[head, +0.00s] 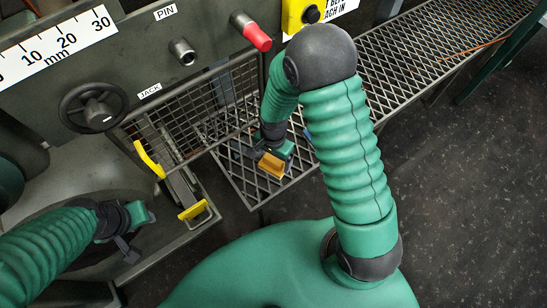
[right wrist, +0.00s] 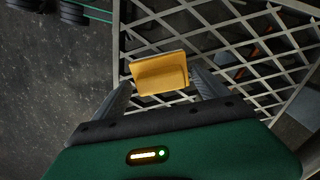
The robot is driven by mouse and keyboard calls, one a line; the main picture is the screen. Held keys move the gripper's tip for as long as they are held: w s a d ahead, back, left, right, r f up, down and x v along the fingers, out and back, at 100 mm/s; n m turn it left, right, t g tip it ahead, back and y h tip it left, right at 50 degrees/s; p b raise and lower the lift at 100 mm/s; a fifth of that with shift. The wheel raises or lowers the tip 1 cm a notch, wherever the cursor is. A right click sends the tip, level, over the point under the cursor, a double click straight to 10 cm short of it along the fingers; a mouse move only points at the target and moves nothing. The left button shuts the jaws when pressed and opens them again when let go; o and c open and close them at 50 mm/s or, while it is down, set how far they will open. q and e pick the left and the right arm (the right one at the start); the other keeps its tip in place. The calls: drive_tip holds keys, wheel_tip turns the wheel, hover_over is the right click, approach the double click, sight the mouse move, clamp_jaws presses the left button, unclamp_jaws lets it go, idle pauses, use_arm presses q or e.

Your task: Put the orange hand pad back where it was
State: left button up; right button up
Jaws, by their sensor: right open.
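The orange hand pad (head: 271,165) is a small block at the end of my right arm, over the metal grating. It also shows in the right wrist view (right wrist: 160,72), between the two dark fingers. My right gripper (head: 272,158) is open, with a finger on each side of the pad and gaps visible beside it. I cannot tell whether the pad rests on the grating or stands above it. My left gripper (head: 128,238) is at the lower left, away from the pad. Its fingers are too small and dark to read.
The grating step (head: 240,178) lies under my right gripper, with a mesh guard (head: 190,115) beside it. A handwheel (head: 92,107), a red-tipped pin (head: 252,32) and a yellow lever (head: 148,160) stick out nearby. Dark floor (head: 470,180) is open at the right.

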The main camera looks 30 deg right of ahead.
sight(273, 160)
wheel_tip(273, 160, up, 8)
drive_tip(key=p, duration=0.2)
drive_tip(key=shift+f+p, duration=0.1)
drive_tip(key=shift+p, duration=0.3)
drive_tip(key=s+r+n+t, duration=0.2)
drive_tip(key=s+r+n, duration=0.4)
drive_tip(key=r+n, duration=0.3)
drive_tip(key=n, duration=0.3)
drive_tip(key=shift+a+r+t, duration=0.15)
drive_tip(key=shift+r+t, duration=0.15)
drive_tip(key=shift+r, duration=0.1)
drive_tip(key=shift+s, duration=0.15)
drive_tip(key=shift+c, duration=0.5)
